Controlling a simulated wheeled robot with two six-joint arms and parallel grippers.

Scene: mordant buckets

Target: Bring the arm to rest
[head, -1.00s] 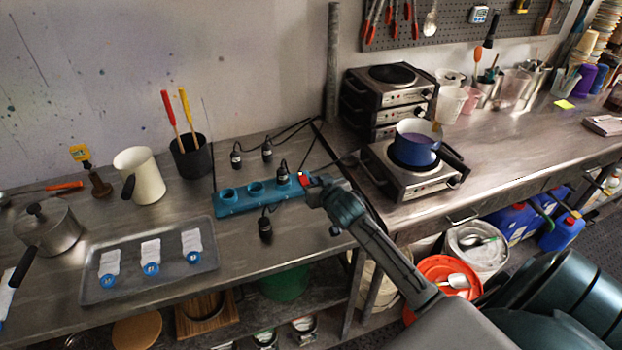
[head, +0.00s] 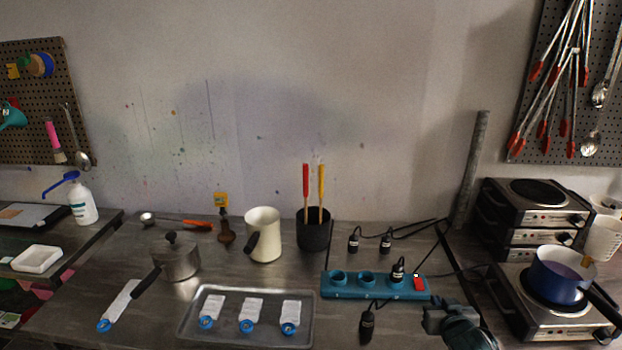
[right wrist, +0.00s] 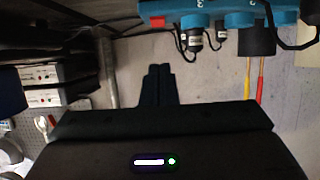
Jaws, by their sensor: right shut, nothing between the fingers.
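My right gripper (head: 438,318) is low in the head view, near the right end of a teal power strip (head: 345,293) on the metal bench. It is shut and empty. In the right wrist view its closed fingers (right wrist: 158,88) point toward the wall, with the power strip (right wrist: 205,12) at the top edge, apart from them. One black plug (head: 397,271) stands in the strip beside the red switch (head: 419,283). Several other black plugs (head: 367,325) lie loose around the strip. My left gripper is not in view.
A blue pot (head: 556,283) sits on a hotplate (head: 540,322) at the right, by stacked hotplates (head: 530,223). A tray (head: 188,325) with tagged packets, a cream jug (head: 264,238), a black tool cup (head: 314,233) and a steel pot (head: 175,262) stand left of the strip.

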